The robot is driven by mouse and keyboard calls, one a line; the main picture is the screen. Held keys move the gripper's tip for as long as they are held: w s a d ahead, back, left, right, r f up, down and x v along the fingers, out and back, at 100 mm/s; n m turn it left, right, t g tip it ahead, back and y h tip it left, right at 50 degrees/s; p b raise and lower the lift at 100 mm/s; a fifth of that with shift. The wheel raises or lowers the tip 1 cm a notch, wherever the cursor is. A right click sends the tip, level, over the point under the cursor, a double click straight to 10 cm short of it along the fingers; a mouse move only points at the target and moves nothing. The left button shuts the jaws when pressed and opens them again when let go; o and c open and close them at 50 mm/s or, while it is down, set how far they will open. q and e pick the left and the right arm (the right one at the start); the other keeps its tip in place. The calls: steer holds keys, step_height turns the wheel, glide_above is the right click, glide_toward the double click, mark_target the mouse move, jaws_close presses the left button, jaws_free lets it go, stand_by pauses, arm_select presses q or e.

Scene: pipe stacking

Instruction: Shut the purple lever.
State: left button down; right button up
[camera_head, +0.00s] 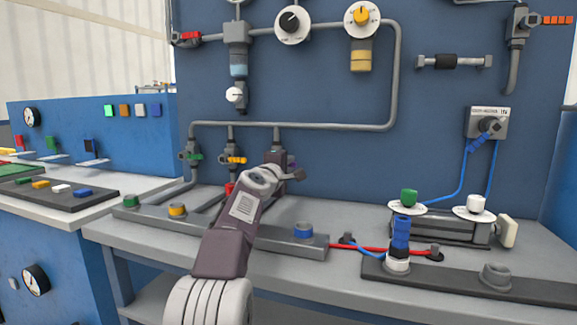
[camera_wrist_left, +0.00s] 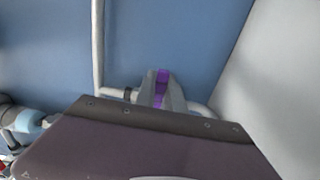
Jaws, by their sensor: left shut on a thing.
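The purple lever (camera_head: 291,160) is on the rightmost of three valves under the horizontal pipe on the blue panel. In the head view only a small purple part shows above my left gripper (camera_head: 292,174). In the left wrist view the purple lever (camera_wrist_left: 162,78) lies between the two grey fingers of my left gripper (camera_wrist_left: 161,92), which is shut on it. The gripper body hides most of the valve, so the lever's angle is hard to tell. My right gripper is not in view.
The valves with the green lever (camera_head: 194,156) and the yellow lever (camera_head: 236,160) stand close on the left. A red part (camera_head: 230,188) shows beside my arm. Below, a grey rail carries a blue cap (camera_head: 303,230). The panel right of the valve is clear.

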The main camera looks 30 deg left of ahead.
arm_select(q)
steer(key=shift+f, duration=0.15)
steer(key=c, duration=1.4)
jaws_free()
steer(key=shift+c, duration=0.2)
steer(key=shift+s, duration=0.1)
steer(key=b+v, duration=0.2)
steer(key=v, duration=0.7)
steer(key=shift+b, duration=0.35)
steer(key=shift+d, duration=0.1)
